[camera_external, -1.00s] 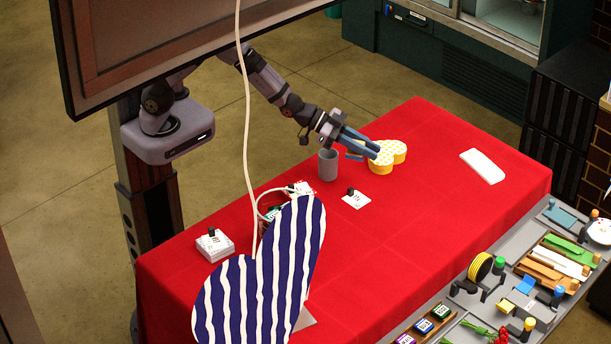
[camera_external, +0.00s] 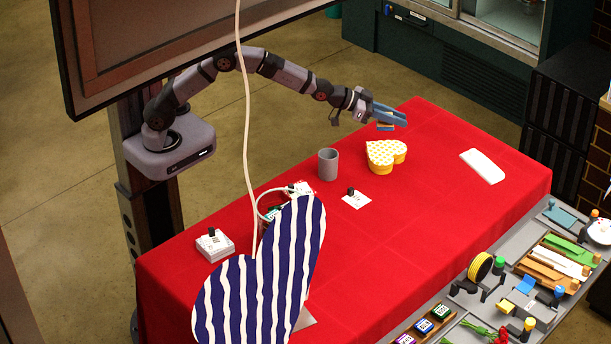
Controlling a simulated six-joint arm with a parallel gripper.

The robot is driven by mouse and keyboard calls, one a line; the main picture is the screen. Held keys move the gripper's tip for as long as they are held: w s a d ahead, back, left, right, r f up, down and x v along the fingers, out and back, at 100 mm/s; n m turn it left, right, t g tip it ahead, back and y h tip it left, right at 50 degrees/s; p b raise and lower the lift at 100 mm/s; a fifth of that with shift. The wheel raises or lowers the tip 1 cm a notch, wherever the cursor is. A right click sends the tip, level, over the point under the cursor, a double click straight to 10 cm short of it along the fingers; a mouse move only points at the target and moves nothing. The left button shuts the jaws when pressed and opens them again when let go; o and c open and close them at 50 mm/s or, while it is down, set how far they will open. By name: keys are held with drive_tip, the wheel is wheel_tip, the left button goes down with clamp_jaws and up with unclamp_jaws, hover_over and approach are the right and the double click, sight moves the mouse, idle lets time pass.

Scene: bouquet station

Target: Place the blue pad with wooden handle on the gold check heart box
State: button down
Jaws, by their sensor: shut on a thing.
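My gripper (camera_external: 390,115) is above the far side of the red table, raised behind the heart box in the picture. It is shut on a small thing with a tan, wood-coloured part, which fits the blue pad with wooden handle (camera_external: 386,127). The blue of the fingers and of the pad is hard to tell apart at this size. The gold check heart box (camera_external: 380,166) stands on the table below and in front of the gripper, with a yellow-and-white checked lid. Its top looks bare, and the held thing is apart from it.
A grey cup (camera_external: 328,165) stands left of the heart box. A white card with a dark knob (camera_external: 356,200) lies in front. A white slab (camera_external: 482,166) lies at right. A striped heart (camera_external: 265,275) hides the table's near left. The middle right of the red cloth (camera_external: 430,215) is clear.

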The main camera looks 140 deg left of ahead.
sight(387, 150)
drive_tip(key=shift+f+p, duration=1.2)
drive_tip(key=shift+f, duration=2.9)
drive_tip(key=shift+f, duration=0.15)
drive_tip(key=c, duration=1.6)
unclamp_jaws()
drive_tip(key=shift+d, duration=0.1)
drive_tip(key=b+v, duration=0.4)
drive_tip(key=v, duration=0.8)
drive_tip(key=shift+b, duration=0.35)
